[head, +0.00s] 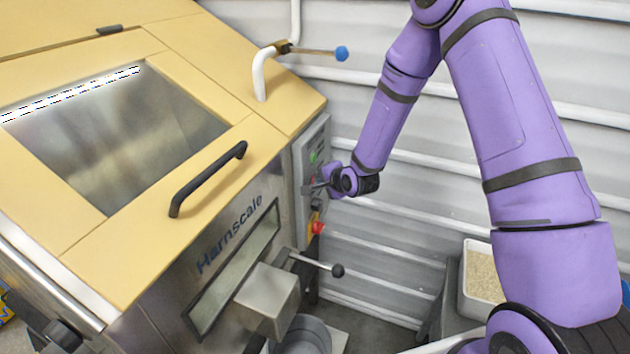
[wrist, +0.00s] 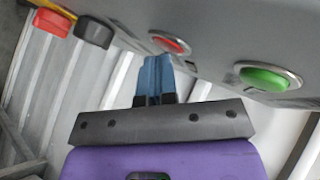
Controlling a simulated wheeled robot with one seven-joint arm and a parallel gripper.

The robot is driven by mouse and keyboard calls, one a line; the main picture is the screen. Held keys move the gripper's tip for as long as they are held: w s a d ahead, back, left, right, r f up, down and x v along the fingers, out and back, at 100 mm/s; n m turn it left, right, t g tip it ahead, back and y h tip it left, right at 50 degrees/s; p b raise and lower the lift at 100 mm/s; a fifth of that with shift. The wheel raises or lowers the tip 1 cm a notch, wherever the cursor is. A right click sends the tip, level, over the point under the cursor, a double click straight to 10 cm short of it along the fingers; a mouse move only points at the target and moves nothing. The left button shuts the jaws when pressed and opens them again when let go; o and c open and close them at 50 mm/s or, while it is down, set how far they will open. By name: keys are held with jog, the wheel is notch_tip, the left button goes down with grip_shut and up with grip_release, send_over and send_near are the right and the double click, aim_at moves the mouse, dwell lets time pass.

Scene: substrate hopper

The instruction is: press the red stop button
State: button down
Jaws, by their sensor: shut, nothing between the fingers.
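The red stop button (wrist: 171,43) sits in a silver ring on the grey control panel, beside a green button (wrist: 266,78). In the head view the panel (head: 318,137) is on the side of the hopper machine, with the green button (head: 314,157) visible; my gripper (head: 315,185) is at the panel below it and mostly covers the red button. In the wrist view my gripper (wrist: 154,60) has its blue fingers shut together and empty, with the tips just beside the red button. I cannot tell whether they touch it.
A red knob on a yellow base (head: 317,226) is below the panel; a red part (wrist: 50,23) and a black part (wrist: 94,33) show in the wrist view. A lever with a black ball (head: 337,270) sticks out below. A white ribbed wall (head: 400,220) stands behind.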

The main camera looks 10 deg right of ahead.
dwell(0.4)
jog(key=shift+s+d, duration=0.5)
jog(key=shift+d, duration=0.1)
jog(key=shift+d, duration=0.1)
jog(key=s+d, duration=0.1)
jog(key=d, duration=0.1)
jog(key=s+d, duration=0.2)
dwell(0.4)
jog(key=shift+r, duration=0.15)
dwell(0.4)
